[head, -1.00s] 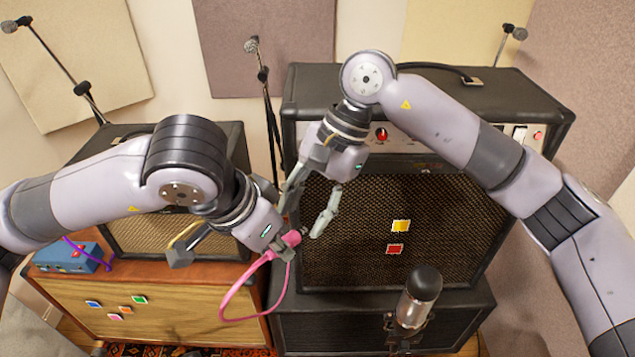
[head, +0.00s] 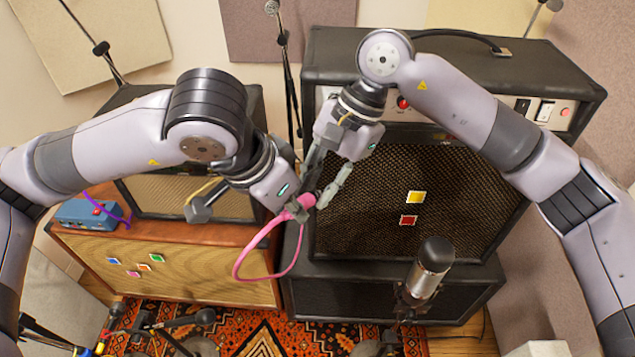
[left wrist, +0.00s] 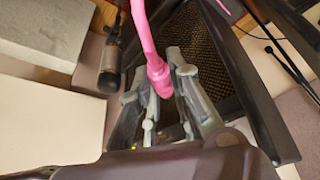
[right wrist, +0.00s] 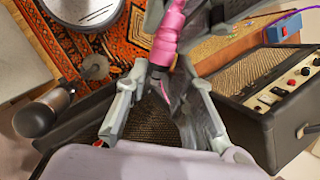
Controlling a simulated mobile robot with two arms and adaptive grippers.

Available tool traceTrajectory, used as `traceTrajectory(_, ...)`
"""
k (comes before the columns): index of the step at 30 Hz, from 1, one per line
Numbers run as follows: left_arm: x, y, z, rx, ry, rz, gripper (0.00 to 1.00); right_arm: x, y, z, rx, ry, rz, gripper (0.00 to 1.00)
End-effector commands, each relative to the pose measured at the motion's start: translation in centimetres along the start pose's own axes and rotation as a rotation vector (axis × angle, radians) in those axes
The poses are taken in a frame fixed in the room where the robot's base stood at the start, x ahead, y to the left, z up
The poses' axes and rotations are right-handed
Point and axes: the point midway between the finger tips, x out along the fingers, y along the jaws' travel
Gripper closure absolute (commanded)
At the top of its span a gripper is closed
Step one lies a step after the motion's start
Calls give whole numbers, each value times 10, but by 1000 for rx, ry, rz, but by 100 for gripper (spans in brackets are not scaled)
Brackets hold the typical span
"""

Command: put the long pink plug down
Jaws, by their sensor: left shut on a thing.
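The long pink plug (head: 307,201), with its pink cable (head: 243,258) hanging in a loop, is held in the air in front of the large black amp. My left gripper (head: 298,208) is shut on the plug; the plug also shows between its fingers in the left wrist view (left wrist: 160,80). My right gripper (head: 315,193) is close by, with its fingers apart around the plug's free end. In the right wrist view the plug (right wrist: 170,35) points its tip between the open right fingers (right wrist: 158,82). Contact with the right fingers is unclear.
The large black amp (head: 420,258) stands behind on a black cabinet. A microphone (head: 432,262) stands before it. A wooden cabinet (head: 190,278) at left bears a smaller amp and a blue pedal (head: 88,214) with a purple cable. A patterned rug (head: 250,325) covers the floor.

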Motion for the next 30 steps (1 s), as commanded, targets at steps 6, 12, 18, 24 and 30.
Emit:
traceTrajectory(6, 0, 7, 1, 14, 0, 18, 100, -1, -4, 1, -1, -1, -16, 100)
traceTrajectory(12, 0, 8, 1, 18, -1, 21, 81, -2, -5, 2, -2, -1, -18, 100)
traceTrajectory(18, 1, 8, 2, 15, -2, 19, 67, -2, -5, 2, -3, -2, -18, 100)
traceTrajectory(24, 1, 6, 1, 11, -3, 15, 58, -2, -4, 2, -3, -2, -14, 100)
traceTrajectory(30, 0, 4, 1, 9, -1, 11, 58, -1, -3, 1, -2, -1, -11, 100)
